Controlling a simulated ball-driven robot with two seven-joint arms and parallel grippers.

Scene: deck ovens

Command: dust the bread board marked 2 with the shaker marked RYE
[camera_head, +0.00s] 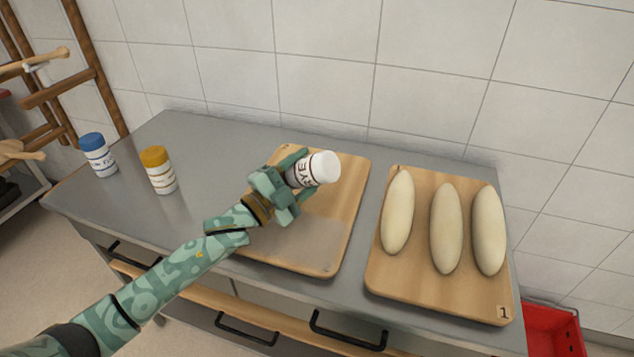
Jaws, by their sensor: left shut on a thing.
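The RYE shaker (319,169), white with a white cap and dark lettering, is held on its side, cap to the right. My left gripper (297,181) is shut around its body and holds it above the middle wooden board (345,190). That board bears no loaves, and a paler greyish patch shows on its surface. Its number cannot be read; a faint mark shows near its front right corner. My arm and gripper hide part of its left side. My right gripper is not in view.
A blue-capped shaker (97,155) and a yellow-capped shaker (158,170) stand upright on the grey counter (205,150) at left. The board marked 1 (420,290) bears three pale loaves at right. A tiled wall is behind; a red crate (552,330) is low at right.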

